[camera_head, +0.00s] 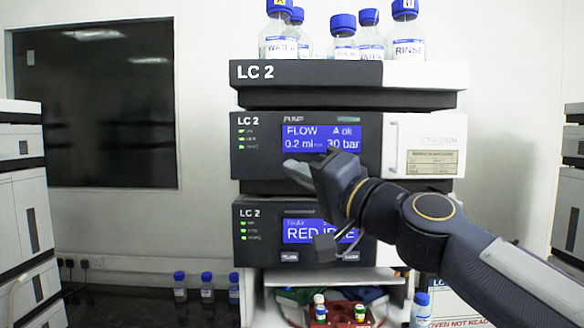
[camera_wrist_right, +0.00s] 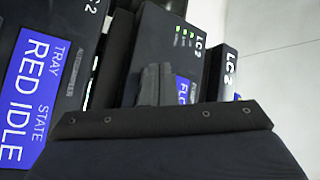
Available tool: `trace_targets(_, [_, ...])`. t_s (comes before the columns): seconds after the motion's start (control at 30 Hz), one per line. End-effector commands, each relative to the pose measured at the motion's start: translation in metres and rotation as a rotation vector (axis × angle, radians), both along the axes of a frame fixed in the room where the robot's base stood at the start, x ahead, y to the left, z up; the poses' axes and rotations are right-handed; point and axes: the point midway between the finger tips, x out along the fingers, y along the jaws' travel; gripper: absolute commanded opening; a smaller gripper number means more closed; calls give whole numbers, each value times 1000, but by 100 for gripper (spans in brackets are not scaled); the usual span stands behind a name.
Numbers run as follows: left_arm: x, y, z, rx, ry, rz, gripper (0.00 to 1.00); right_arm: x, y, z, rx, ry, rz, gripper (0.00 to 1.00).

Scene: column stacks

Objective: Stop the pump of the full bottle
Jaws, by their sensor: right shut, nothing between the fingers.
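The pump module (camera_head: 395,165) is the middle unit of the LC 2 stack. Its blue display (camera_head: 315,136) reads FLOW 0.2 and 30 bar, and its lights are green. My right gripper (camera_head: 292,170) is shut and empty, in front of the pump's lower front and partly covering it. In the wrist view the fingers (camera_wrist_right: 150,86) overlap the pump's front; contact cannot be told. Blue-capped bottles stand on top, including the WATER bottle (camera_head: 279,38) and the RINSE bottle (camera_head: 405,38). Their fill levels are hard to tell. My left gripper is not in view.
Below the pump, a module display (camera_head: 305,231) reads RED IDLE, partly hidden by my arm. A red rack with vials (camera_head: 340,312) sits underneath. Several bottles (camera_head: 207,288) stand at lower left. Other stacks (camera_head: 25,200) flank both sides.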

Motion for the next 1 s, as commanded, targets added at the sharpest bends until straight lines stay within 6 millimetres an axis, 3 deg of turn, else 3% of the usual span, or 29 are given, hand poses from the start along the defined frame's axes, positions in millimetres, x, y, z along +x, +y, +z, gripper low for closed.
trace_targets(1.0, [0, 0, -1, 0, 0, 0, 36, 9, 0, 0, 0, 0, 0, 0])
